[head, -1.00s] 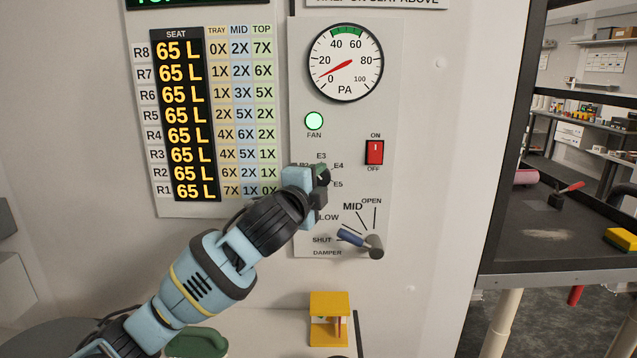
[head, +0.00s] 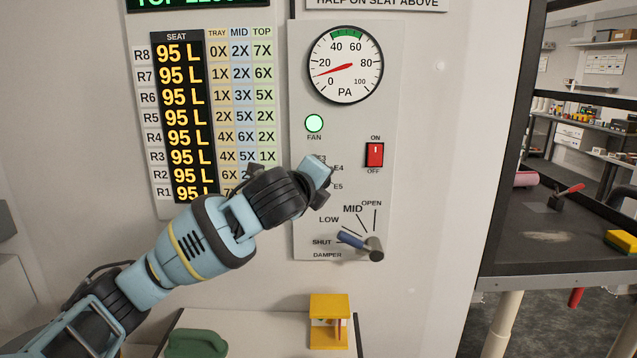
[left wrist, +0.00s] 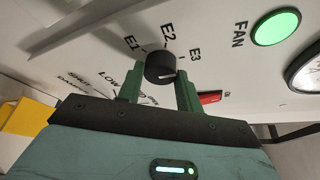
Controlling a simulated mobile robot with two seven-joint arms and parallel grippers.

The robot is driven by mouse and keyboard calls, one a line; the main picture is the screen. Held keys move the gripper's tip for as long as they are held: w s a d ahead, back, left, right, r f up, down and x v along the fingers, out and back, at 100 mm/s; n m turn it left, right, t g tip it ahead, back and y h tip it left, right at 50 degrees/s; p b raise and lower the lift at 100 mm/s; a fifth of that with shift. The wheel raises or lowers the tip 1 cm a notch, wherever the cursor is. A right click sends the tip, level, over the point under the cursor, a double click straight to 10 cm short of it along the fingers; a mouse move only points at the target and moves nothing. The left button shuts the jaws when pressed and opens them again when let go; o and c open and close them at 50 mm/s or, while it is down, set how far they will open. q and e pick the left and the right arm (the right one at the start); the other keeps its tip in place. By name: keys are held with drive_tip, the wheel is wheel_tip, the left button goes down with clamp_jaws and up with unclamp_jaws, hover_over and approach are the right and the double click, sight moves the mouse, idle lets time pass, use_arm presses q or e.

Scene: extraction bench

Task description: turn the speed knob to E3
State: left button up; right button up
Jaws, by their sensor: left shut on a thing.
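The black speed knob (left wrist: 160,67) is on the panel between the green fingers of my left gripper (left wrist: 160,88) in the left wrist view. The gripper is shut on it. Labels E1, E2 and E3 show around the knob. Its white mark is partly visible and points to the right in that view; I cannot tell which label it matches. In the head view my left gripper (head: 322,178) is tilted at the panel (head: 390,200) and hides the knob and some labels; E4 and E5 show beside it. My right gripper is not in view.
A blue-handled damper lever (head: 350,239) below points toward SHUT. A red switch (head: 375,154) is to the right. The round gauge (head: 345,64) and lit green fan lamp (head: 314,123) are above. A yellow stand (head: 329,308) is below. The seat display (head: 180,110) reads 95 L.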

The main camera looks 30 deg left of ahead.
use_arm(q)
drive_tip(key=shift+r, duration=0.15)
drive_tip(key=o, duration=1)
drive_tip(key=shift+v, duration=3.9)
drive_tip(key=shift+f, duration=0.25)
